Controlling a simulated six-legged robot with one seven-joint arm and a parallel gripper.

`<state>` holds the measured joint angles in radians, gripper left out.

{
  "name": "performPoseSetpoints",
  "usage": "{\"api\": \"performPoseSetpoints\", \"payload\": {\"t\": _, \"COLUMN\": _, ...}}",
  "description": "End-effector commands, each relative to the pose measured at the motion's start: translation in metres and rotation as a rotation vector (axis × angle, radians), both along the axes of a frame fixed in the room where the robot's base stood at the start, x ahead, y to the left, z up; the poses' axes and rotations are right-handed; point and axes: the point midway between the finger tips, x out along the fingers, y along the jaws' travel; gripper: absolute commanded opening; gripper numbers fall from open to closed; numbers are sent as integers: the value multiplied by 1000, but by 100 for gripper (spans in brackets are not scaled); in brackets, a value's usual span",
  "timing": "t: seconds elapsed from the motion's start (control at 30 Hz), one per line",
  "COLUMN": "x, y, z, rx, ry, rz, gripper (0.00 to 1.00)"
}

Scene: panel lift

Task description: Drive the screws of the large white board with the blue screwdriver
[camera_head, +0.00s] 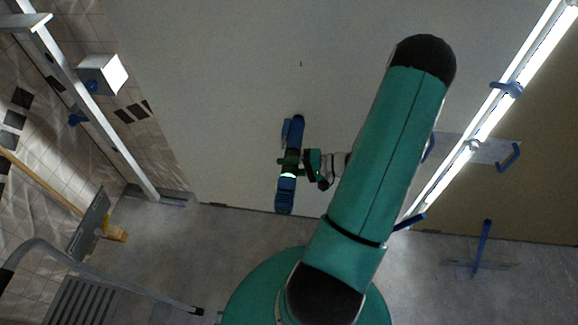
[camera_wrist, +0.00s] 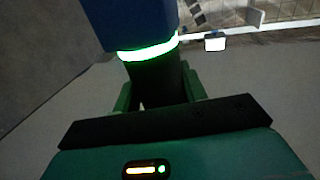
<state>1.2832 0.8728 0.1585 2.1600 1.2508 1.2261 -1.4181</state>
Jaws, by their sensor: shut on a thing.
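The large white board (camera_head: 230,70) fills the middle of the head view, its lower edge near the grey floor. Small dark marks show on it, one at upper middle (camera_head: 301,64); I cannot tell whether they are screws. My gripper (camera_head: 290,161) is shut on the blue screwdriver (camera_head: 285,192), a blue and black tool with a glowing green-white ring. The screwdriver lies in front of the board in the head view; I cannot tell whether it touches it. In the wrist view the screwdriver (camera_wrist: 130,22) rises between the green fingers. Its tip is hidden there.
A white metal frame (camera_head: 100,125) with a white box (camera_head: 102,74) stands at the left. A bright light strip (camera_head: 480,120) with blue clamps runs along the right. Floor shows below the board.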

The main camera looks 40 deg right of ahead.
Motion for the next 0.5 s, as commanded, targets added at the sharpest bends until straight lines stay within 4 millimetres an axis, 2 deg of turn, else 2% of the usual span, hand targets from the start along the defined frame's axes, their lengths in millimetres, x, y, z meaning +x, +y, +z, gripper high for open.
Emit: {"api": "performPoseSetpoints", "payload": {"t": 0.5, "x": -3, "y": 2, "z": 1, "rx": -4, "ry": -4, "rz": -5, "gripper": 0}}
